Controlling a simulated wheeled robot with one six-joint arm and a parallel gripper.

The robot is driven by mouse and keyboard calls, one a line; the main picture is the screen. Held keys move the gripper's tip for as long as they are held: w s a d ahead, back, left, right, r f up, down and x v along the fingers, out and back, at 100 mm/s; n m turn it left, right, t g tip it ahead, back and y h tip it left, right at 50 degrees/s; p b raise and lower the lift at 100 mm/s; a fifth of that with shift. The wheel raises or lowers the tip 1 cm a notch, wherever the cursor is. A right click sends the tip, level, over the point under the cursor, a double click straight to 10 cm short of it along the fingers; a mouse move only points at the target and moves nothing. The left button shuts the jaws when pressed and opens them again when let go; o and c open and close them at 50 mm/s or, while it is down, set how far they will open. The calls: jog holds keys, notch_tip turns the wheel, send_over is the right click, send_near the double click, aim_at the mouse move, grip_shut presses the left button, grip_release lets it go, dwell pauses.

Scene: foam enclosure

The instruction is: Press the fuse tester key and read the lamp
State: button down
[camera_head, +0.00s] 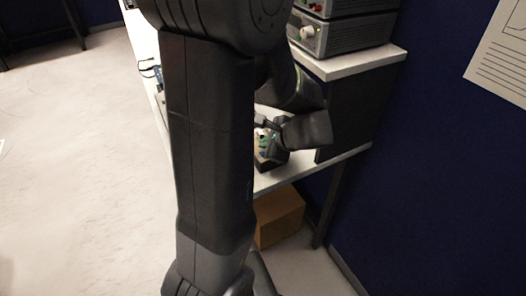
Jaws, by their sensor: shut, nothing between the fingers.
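A small dark box with a tan top and green and white parts (262,158), which looks like the fuse tester, sits on the white bench, partly hidden behind my arm. My gripper (266,137) is shut and empty, right over this box. I cannot tell whether its fingertips touch the box. The key and the lamp cannot be made out at this size.
The white bench (262,184) runs along a dark blue wall. A raised white shelf (345,66) with a dark side panel carries stacked grey instruments (340,32) close to my wrist. A cardboard box (280,215) stands under the bench. Open pale floor (80,150) lies at left.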

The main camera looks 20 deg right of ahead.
notch_tip(320, 180, up, 4)
jog(key=p, duration=0.3)
jog(key=shift+r, duration=0.2)
jog(key=shift+f, duration=0.1)
jog(key=shift+a, duration=0.1)
dwell(0.8)
